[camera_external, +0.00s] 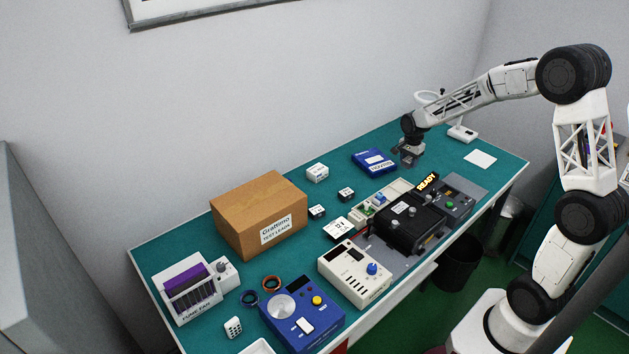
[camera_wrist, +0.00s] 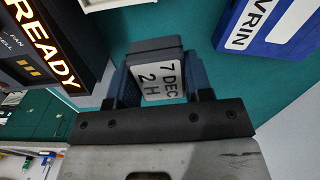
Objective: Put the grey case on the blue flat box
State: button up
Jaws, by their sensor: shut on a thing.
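The grey case (camera_wrist: 155,47), with a white label reading "7 DEC 2 H", is between the two fingers of my gripper (camera_wrist: 160,80) in the wrist view. My gripper is shut on it. In the external view my gripper (camera_external: 410,153) is just right of the blue flat box, apparently above the table. The blue flat box (camera_external: 361,157) lies flat on the green table, with a white label on its top. It also shows in the upper right of the wrist view (camera_wrist: 237,20), apart from the case.
A black unit (camera_external: 408,229) with a lit READY sign stands in front of my gripper. A cardboard box (camera_external: 243,206) and a small white box (camera_external: 317,171) stand to the left. A white lamp base (camera_external: 463,133) is behind right. Bare table lies around the blue box.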

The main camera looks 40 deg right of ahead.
jog(key=shift+m, duration=0.3)
jog(key=shift+w+a+f, duration=0.15)
jog(key=shift+w+a, duration=0.2)
jog(key=shift+a, duration=0.25)
jog(key=shift+w+a+f, duration=0.15)
jog(key=shift+w+a, duration=0.2)
jog(key=shift+a, duration=0.25)
jog(key=shift+w+a+f, duration=0.15)
jog(key=shift+w+a, duration=0.2)
jog(key=shift+a, duration=0.25)
jog(key=shift+w, duration=0.15)
send_over(374, 159)
jog(key=shift+f, duration=0.75)
jog(key=shift+f, duration=0.1)
jog(key=shift+f, duration=1.65)
jog(key=shift+f, duration=0.15)
